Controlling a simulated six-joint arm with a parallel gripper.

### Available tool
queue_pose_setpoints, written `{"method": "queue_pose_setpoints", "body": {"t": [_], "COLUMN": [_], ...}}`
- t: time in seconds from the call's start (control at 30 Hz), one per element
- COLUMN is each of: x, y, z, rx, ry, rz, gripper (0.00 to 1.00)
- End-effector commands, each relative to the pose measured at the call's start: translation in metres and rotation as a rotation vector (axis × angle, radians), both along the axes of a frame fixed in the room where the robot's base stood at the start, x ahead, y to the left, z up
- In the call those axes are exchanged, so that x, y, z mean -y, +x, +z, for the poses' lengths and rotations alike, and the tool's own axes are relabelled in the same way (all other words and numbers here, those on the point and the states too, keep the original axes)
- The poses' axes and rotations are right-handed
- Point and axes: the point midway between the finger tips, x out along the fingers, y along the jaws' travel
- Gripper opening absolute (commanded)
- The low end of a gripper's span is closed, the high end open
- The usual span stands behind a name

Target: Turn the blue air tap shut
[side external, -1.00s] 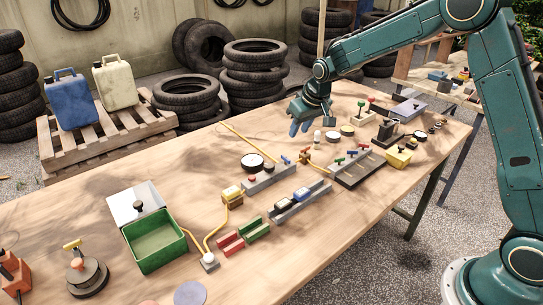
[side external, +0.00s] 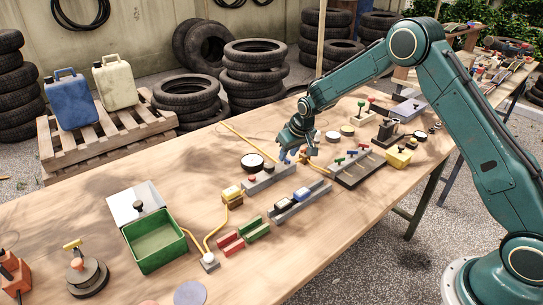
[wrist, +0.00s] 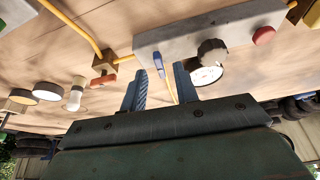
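The blue tap handle (wrist: 158,64) shows in the wrist view near the end of a grey block (wrist: 225,27). My gripper (wrist: 160,86) is open, with its two ribbed blue fingers to either side of the handle's line. The handle appears just beyond the fingertips; I cannot tell whether either finger touches it. In the side view my gripper (side external: 290,156) is low over the right end of the grey block (side external: 268,180). There the tap is hidden or blends with the blue fingers.
A brass fitting with an orange lever (wrist: 103,80) stands close beside the block. A black knob (wrist: 212,51), a pale gauge (wrist: 206,76) and a red button (wrist: 264,35) are on the other side. A dark tray with small levers (side external: 360,168) lies to the right.

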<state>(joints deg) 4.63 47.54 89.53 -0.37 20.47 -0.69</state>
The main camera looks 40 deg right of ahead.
Motion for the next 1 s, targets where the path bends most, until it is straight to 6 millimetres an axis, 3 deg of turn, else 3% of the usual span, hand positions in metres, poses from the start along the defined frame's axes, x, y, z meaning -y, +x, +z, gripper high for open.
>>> {"method": "queue_pose_setpoints", "body": {"t": [0.5,0.53,0.67,0.7,1.0], "x": [0.0003,0.0003,0.0003,0.0003,0.0000], "y": [0.0049,0.0049,0.0048,0.0048,0.0046], "z": [-0.0112,-0.0112,-0.0111,-0.0111,-0.0112], "rx": [0.002,0.001,0.001,0.001,0.001], "ry": [0.000,0.000,0.000,0.000,0.000], "rz": [0.000,0.000,0.000,0.000,-0.011], "gripper": [0.30,0.28,0.03,0.00,0.00]}}
